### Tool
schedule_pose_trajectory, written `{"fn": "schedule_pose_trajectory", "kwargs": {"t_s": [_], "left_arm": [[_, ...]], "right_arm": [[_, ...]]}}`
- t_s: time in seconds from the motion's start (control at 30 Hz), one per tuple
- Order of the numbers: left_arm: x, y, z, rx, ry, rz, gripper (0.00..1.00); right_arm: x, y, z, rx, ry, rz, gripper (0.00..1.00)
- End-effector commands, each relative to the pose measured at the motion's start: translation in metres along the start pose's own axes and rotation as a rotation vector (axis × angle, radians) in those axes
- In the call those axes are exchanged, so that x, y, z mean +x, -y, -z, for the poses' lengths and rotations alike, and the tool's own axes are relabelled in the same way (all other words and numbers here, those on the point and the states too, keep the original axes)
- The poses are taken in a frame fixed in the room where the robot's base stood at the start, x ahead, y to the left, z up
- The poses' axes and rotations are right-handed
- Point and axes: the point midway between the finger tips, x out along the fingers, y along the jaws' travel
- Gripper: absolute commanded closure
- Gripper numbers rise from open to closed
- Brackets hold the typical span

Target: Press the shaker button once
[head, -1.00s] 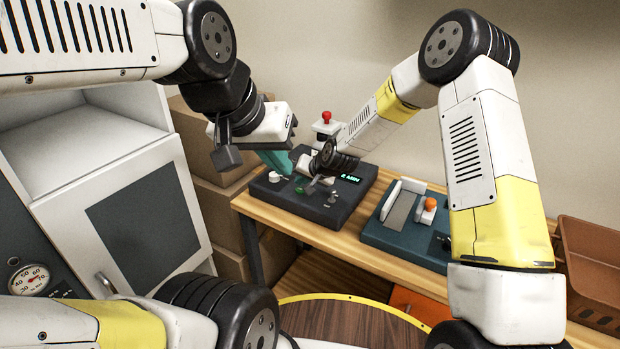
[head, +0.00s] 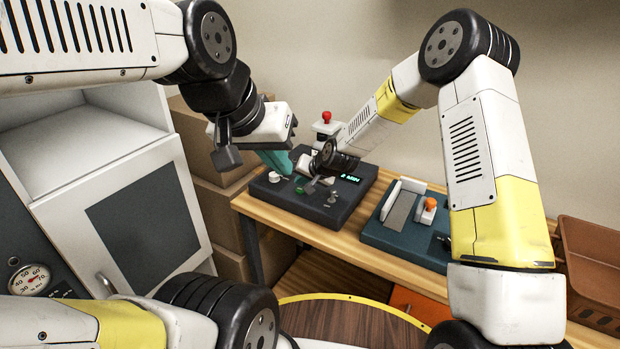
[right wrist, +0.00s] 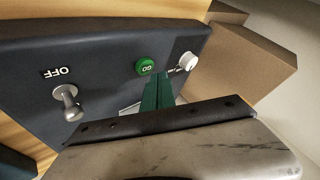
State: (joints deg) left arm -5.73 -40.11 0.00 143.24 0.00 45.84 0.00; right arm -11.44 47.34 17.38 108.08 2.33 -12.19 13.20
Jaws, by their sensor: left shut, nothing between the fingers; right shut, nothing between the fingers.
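The shaker is a dark control box (head: 262,190) on the wooden bench, with a green GO button (right wrist: 145,66), a metal toggle (right wrist: 68,101) by the word OFF, a white knob (right wrist: 187,61) and a lit green display (head: 349,178). The GO button also shows small in the head view (head: 299,190). My right gripper (right wrist: 158,78) is shut and empty, its teal fingertips close beside the GO button; contact cannot be told. In the head view its fingers are largely hidden by my wrist. My left gripper (head: 284,170) is shut and empty over the box's far left part.
A red button (head: 326,116) stands on a white post behind the box. A teal device (head: 385,236) with an orange knob (head: 430,204) sits to the right. A brown basket (head: 590,262) is at far right. Cardboard boxes (head: 215,200) and a white cabinet (head: 125,160) are left.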

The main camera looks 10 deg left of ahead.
Motion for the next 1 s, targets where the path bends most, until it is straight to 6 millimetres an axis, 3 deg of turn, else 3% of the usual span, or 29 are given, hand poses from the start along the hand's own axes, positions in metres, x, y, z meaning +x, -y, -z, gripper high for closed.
{"fn": "schedule_pose_trajectory", "kwargs": {"t_s": [1.0], "left_arm": [[0.0000, 0.0000, 0.0000, 0.000, 0.000, 0.000, 1.00]], "right_arm": [[0.0060, -0.0044, -0.0045, 0.000, 0.000, 0.000, 1.00]]}}
